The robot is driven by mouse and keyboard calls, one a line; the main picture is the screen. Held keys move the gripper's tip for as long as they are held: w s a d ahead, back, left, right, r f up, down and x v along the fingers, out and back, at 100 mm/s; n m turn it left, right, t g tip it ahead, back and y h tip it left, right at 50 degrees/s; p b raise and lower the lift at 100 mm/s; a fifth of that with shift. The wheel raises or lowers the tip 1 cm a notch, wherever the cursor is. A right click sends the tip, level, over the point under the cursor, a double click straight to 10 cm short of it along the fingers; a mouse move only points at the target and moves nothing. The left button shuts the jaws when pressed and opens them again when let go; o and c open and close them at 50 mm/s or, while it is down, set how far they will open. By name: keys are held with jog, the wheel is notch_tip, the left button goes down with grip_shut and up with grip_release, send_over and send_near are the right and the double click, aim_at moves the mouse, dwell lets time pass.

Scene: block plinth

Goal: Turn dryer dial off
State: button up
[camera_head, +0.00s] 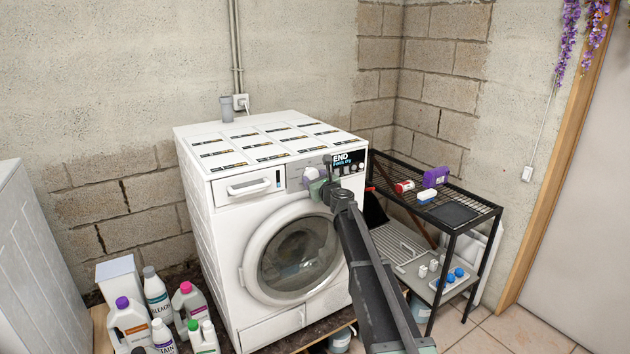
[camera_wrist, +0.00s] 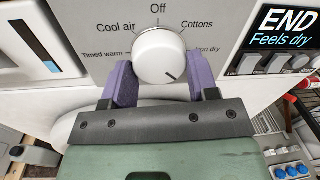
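The dryer (camera_head: 275,240) is white and stands against the wall, its round door closed. Its dial (camera_wrist: 158,57) is a white knob with a dark mark at its lower right, away from the "Off" label (camera_wrist: 158,8) above it. "Cool air" and "Cottons" are printed at upper left and upper right of the dial. My gripper (camera_wrist: 160,75) has one purple finger on each side of the dial, and both fingers appear to press against it.
The dryer display (camera_wrist: 288,30) reads "END Feels dry", with buttons below it. A black wire shelf (camera_head: 458,215) with small items stands to the right. Detergent bottles (camera_head: 130,322) stand at lower left.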

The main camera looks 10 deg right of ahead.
jog(key=shift+c, duration=1.1)
jog(key=shift+n, duration=0.5)
jog(key=n, duration=0.7)
jog(key=n+y+b, duration=0.1)
jog(key=n, duration=0.7)
jog(key=shift+w+d+r+y, duration=0.1)
jog(key=shift+d+y, duration=0.1)
jog(key=shift+y, duration=0.1)
jog(key=n, duration=0.7)
jog(key=shift+r+y, duration=0.15)
jog(key=shift+y, duration=0.15)
jog(key=n, duration=0.5)
jog(key=shift+p, duration=0.3)
jog(key=shift+n, duration=0.5)
